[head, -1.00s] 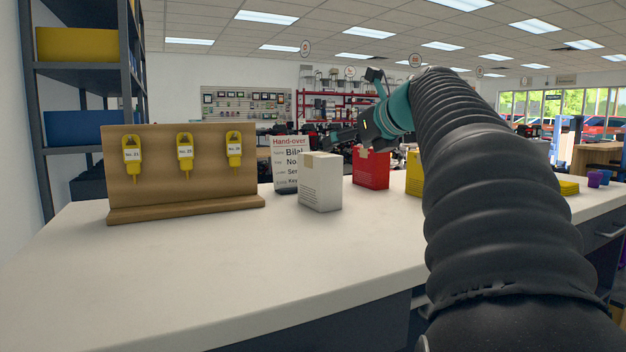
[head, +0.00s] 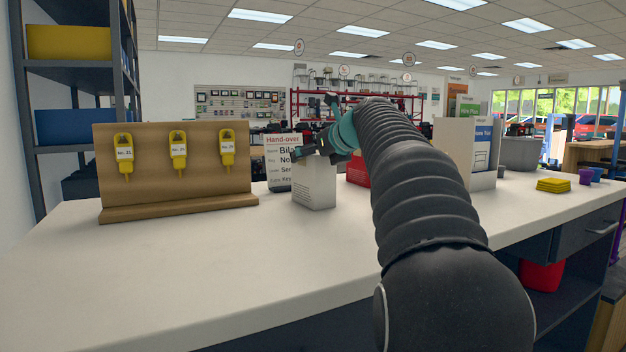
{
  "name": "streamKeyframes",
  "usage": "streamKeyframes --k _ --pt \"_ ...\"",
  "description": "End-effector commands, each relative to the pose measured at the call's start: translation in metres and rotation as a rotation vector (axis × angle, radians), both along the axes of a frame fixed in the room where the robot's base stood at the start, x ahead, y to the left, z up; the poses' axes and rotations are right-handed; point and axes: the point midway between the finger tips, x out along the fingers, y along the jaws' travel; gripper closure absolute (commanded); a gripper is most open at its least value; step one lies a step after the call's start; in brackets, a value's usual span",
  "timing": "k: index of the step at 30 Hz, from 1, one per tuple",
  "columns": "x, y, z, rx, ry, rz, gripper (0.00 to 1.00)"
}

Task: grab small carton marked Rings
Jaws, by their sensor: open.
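A small white carton (head: 315,187) stands upright on the counter, in the middle of the head view. Fine print shows on its front, but I cannot read the word Rings on it. A red carton (head: 357,171) stands behind it to the right, partly hidden by my arm. My gripper (head: 312,145) is open at the top of the white carton, its dark fingers overlapping the carton's upper edge in the picture. I cannot tell whether they touch it.
A wooden key board (head: 178,199) with yellow tags stands left on the counter (head: 180,255). A Hand-over sign (head: 280,172) stands behind the white carton. Right are a leaflet stand (head: 453,142), a yellow stack (head: 553,185) and small cups (head: 586,177). The counter's front left is clear.

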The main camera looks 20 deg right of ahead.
Motion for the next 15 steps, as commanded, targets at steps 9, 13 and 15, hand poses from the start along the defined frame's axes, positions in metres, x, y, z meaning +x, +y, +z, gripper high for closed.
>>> streamKeyframes --k 9,13,15 --pt "0.0043 0.0002 -0.0015 0.0 -0.001 -0.001 0.21" --pt "0.0041 0.0001 -0.0015 0.0 -0.001 -0.001 0.53" --pt "0.0042 0.0001 -0.0017 0.0 0.0 -0.001 0.71"
